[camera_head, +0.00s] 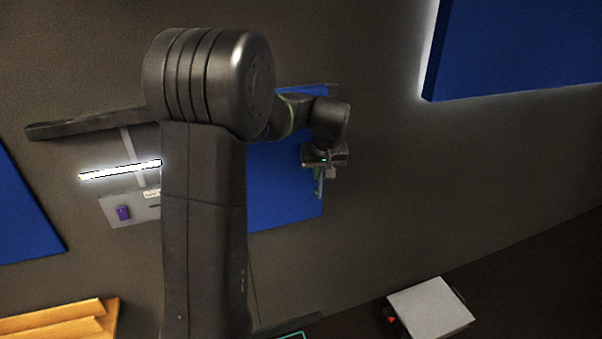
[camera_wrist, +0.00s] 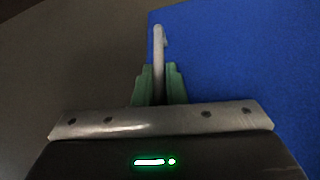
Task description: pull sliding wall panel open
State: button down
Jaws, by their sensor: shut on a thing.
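The sliding wall panel is a blue board (camera_head: 285,185) on the dark wall, partly hidden behind my arm in the head view. It also fills the right side of the wrist view (camera_wrist: 250,70). A thin pale vertical handle (camera_wrist: 158,50) stands near the panel's left edge in the wrist view; it also shows in the head view (camera_head: 320,188) near the panel's right edge. My gripper (camera_wrist: 159,85) has its green fingers shut on the handle, one on each side. In the head view my gripper (camera_head: 319,174) is at the panel's right edge, small and partly hidden.
A dark rail (camera_head: 85,124) runs along the wall left of my arm. Below it are a lit white bar (camera_head: 120,170) and a grey plate (camera_head: 130,208) with a purple part. Bare wall lies right of the panel. A white-topped box (camera_head: 430,307) stands at lower right.

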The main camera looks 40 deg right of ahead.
jog(key=shift+s+d+r, duration=0.1)
jog(key=shift+d, duration=0.5)
jog(key=c, duration=1.5)
grip_release()
jog(key=v, duration=1.3)
jog(key=shift+s+a+r+b, duration=0.1)
jog(key=shift+s+r+b, duration=0.05)
jog(key=shift+r+b, duration=0.25)
jog(key=shift+f, duration=0.1)
